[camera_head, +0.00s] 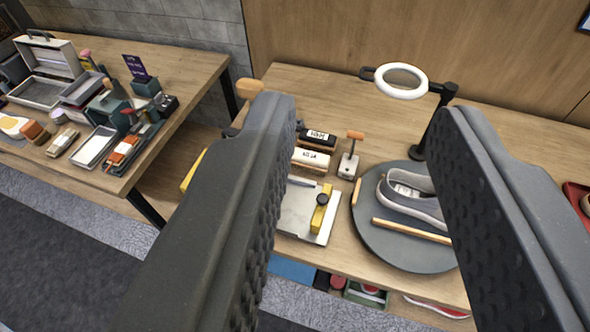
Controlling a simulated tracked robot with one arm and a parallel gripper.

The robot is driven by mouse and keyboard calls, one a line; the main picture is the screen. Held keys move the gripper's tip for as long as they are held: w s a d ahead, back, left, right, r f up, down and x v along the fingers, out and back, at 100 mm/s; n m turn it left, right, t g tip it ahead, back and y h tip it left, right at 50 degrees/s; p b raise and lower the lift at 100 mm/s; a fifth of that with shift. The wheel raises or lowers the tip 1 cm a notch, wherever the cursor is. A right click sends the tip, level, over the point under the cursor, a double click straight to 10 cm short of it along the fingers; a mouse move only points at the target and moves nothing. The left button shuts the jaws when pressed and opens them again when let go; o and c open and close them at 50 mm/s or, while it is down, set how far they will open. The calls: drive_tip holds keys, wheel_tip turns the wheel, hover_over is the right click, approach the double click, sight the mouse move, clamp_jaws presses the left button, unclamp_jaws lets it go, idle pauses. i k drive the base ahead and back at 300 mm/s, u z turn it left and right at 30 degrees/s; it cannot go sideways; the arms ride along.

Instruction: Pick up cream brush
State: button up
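A cream-white brush block (311,158) with dark lettering and a brown lower edge lies on the wooden table. It is just in front of a similar black brush (318,139). I take the cream-white one to be the cream brush. My gripper (365,115) is open and empty, with its two dark textured fingers wide apart in the foreground. The cream brush shows in the gap, close to the left finger, which may hide part of its left end. The gripper appears to be above the table, touching nothing.
Right of the brush stands a small pale block with a wooden handle (348,165). A tray (296,216) with a yellow tool lies in front. A turntable (400,245) holds a grey sneaker (412,196). A ring lamp (401,81) stands behind. A cluttered table (190,75) is left.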

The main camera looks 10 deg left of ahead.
sight(301, 159)
drive_tip(key=u, duration=0.05)
drive_tip(key=i, duration=1)
drive_tip(key=u, duration=0.05)
